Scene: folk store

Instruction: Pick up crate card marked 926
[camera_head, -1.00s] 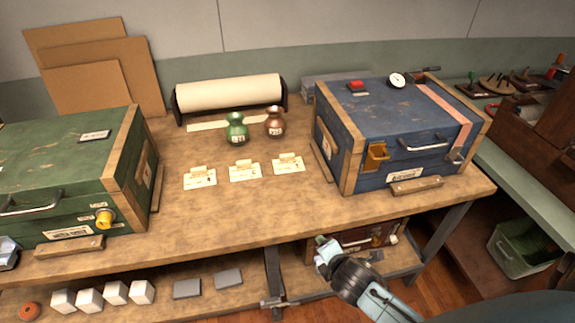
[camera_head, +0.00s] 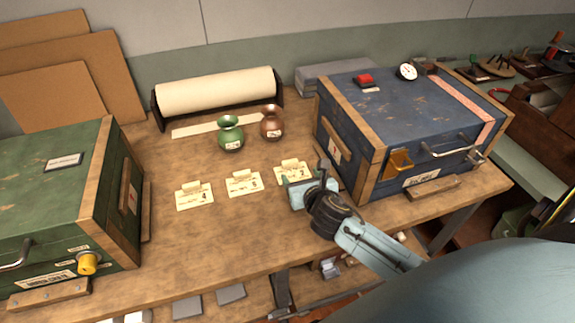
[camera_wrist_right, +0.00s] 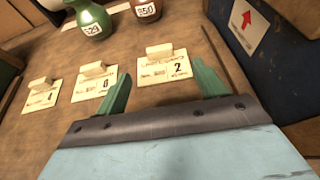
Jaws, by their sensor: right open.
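Three cream cards with raised tabs stand in a row on the wooden bench. The left card (camera_head: 194,198) reads 4, the middle card (camera_head: 243,185) seems to read 6, and the right card (camera_head: 290,171) reads 2; they also show in the right wrist view as left (camera_wrist_right: 40,98), middle (camera_wrist_right: 95,86) and right (camera_wrist_right: 163,70). I cannot read 926 on any card. My right gripper (camera_head: 305,177) is open and empty, just in front of the right card. In the wrist view its green fingers (camera_wrist_right: 162,80) flank that card's lower part. My left gripper is not in view.
A green vase (camera_head: 231,138) and a copper vase (camera_head: 271,126) stand behind the cards. A blue crate (camera_head: 400,120) stands close to the right of my right gripper. A green crate (camera_head: 60,205) is at left. A paper roll (camera_head: 215,90) lies at the back. The bench front is clear.

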